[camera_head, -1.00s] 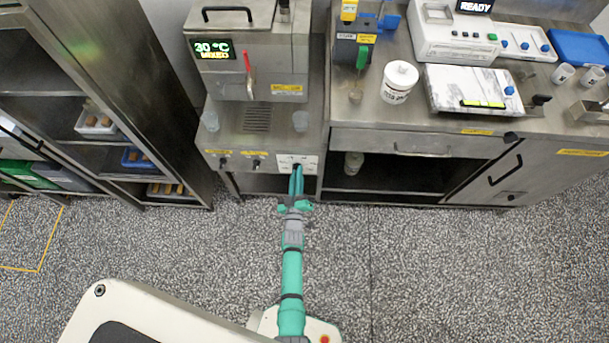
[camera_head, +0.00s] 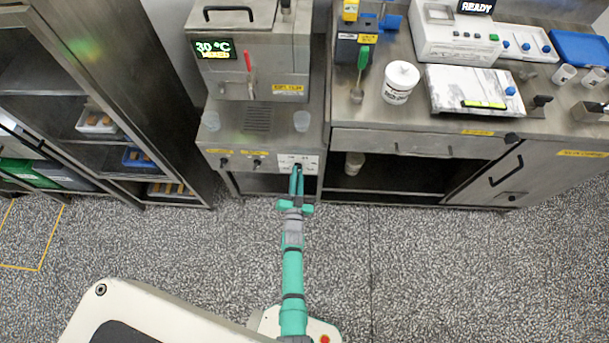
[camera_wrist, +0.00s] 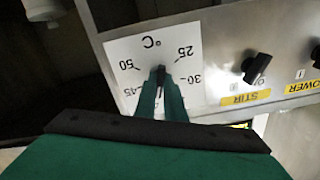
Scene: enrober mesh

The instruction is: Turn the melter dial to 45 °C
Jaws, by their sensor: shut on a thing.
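The melter (camera_head: 245,60) is a steel box at the back, and its green display (camera_head: 212,48) reads 30 °C. The dial's white scale plate (camera_head: 308,160) is on the front panel below it. In the wrist view the plate (camera_wrist: 130,55) appears upside down, with 25, 30, 45 and 50 legible. My gripper (camera_head: 297,170) reaches the panel from the front. In the wrist view my gripper (camera_wrist: 160,82) is shut on the dark dial knob (camera_wrist: 159,70). The fingers cover most of the knob and the plate's lower middle, so I cannot tell its pointer's direction.
The stir knob (camera_wrist: 257,68) and another dark knob (camera_wrist: 316,56) sit beside the plate. A shelf rack (camera_head: 100,60) is at left; a steel counter (camera_head: 420,120) is at right. The floor in front is open.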

